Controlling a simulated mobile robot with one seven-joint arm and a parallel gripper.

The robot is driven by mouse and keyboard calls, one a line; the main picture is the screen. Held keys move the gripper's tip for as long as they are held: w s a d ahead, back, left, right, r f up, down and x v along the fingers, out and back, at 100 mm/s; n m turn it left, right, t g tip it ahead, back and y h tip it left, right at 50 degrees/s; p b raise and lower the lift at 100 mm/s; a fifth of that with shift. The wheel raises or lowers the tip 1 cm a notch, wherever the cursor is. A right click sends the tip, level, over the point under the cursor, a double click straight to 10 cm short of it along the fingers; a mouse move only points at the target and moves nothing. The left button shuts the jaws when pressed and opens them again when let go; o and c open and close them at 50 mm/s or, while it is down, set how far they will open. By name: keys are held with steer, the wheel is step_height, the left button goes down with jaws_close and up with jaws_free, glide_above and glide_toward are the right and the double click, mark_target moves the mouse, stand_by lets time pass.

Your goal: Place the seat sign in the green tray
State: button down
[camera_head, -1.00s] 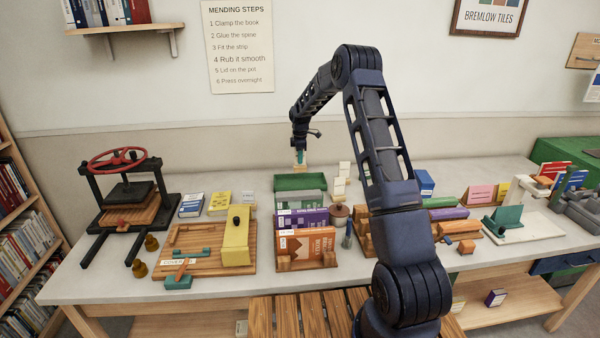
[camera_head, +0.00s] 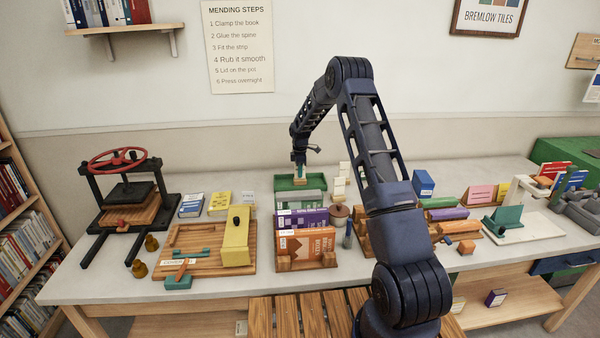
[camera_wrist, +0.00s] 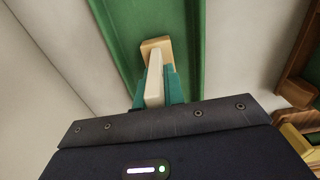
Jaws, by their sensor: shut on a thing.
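The seat sign (camera_wrist: 154,78) is a pale upright plate on a light wooden base. My gripper (camera_wrist: 155,88) is shut on it, with a teal finger on each side of the plate. In the head view my gripper (camera_head: 299,172) is low over the green tray (camera_head: 287,183), at the back middle of the table. The tray's green floor (camera_wrist: 118,30) shows under the sign in the wrist view. I cannot tell whether the base touches the floor. The sign's face cannot be read.
Purple (camera_head: 302,217) and orange (camera_head: 306,242) books stand in a wooden holder in front of the tray. A brown lidded pot (camera_head: 339,216) and white blocks (camera_head: 341,184) are to its right. A yellow booklet (camera_head: 219,201) lies to the left.

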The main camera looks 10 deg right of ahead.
steer(key=c, duration=1.5)
jaws_free()
steer(key=shift+f, duration=0.1)
step_height(320, 180, up, 12)
steer(key=shift+r, duration=0.2)
steer(key=s+d+r+m+t, duration=0.1)
steer(key=s+d+r+m, duration=0.3)
steer(key=s+r, duration=0.85)
steer(key=s+d+r+m+t, duration=0.1)
steer(key=s+d+r+m, duration=0.4)
steer(key=s+r, duration=0.75)
steer(key=s+d+f+m+t, duration=0.1)
steer(key=s+m, duration=0.3)
steer(key=s, duration=1.2)
steer(key=s+d+f+m+t, duration=0.1)
steer(key=s+d+m, duration=0.3)
steer(key=s, duration=1.2)
steer(key=shift+f+m+t, duration=0.3)
steer(key=shift+f+m, duration=0.2)
steer(key=shift+f, duration=0.2)
